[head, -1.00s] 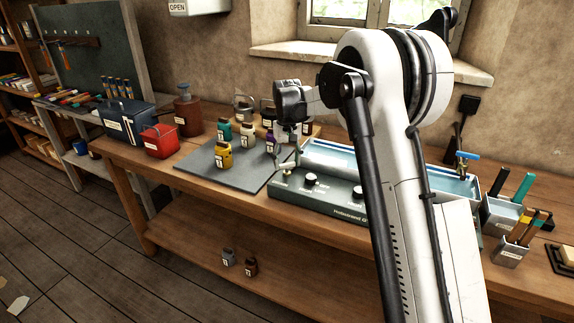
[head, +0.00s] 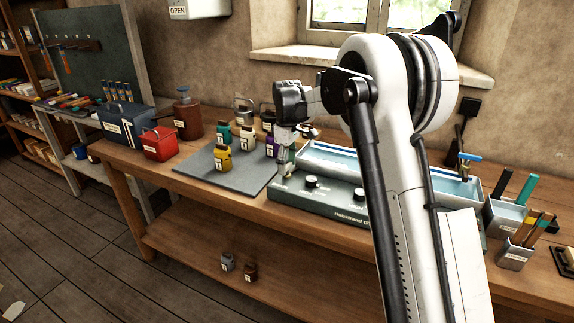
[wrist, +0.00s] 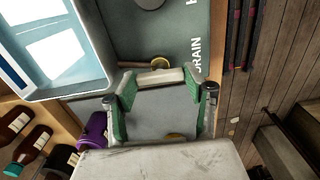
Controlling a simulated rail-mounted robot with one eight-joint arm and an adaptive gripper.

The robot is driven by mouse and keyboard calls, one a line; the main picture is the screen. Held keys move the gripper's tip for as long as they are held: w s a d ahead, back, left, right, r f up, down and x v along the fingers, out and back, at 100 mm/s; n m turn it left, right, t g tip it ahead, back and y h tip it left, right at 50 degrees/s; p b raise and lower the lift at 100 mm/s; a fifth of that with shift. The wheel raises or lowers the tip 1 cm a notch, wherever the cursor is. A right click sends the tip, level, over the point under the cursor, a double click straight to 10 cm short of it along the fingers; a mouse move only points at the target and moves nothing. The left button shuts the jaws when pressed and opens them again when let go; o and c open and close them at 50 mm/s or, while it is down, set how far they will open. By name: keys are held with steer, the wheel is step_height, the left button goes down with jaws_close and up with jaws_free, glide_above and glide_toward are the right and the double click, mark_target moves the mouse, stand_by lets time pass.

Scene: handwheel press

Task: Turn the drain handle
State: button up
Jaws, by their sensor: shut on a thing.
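In the wrist view the cream drain handle (wrist: 160,78) is a short bar lying across between my two green-padded fingertips, beside the DRAIN lettering on the grey-green machine (wrist: 188,100). My gripper (wrist: 162,84) is shut on this bar, one finger at each end. In the head view my gripper (head: 285,162) reaches down at the left end of the machine (head: 330,196), which has a water-filled trough and dark knobs. There the handle is too small and covered to make out.
Left of the gripper, bottles, including a yellow one (head: 222,158), stand close by on a grey mat (head: 228,180). A red box (head: 159,145) stands farther left. A blue-handled tap (head: 468,157) and tool holders (head: 508,218) are at right. My arm covers part of the machine.

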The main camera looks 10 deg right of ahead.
mark_target(287, 166)
stand_by(0.4)
steer(key=o, duration=1.2)
steer(key=shift+c, duration=0.2)
step_height(287, 166, up, 12)
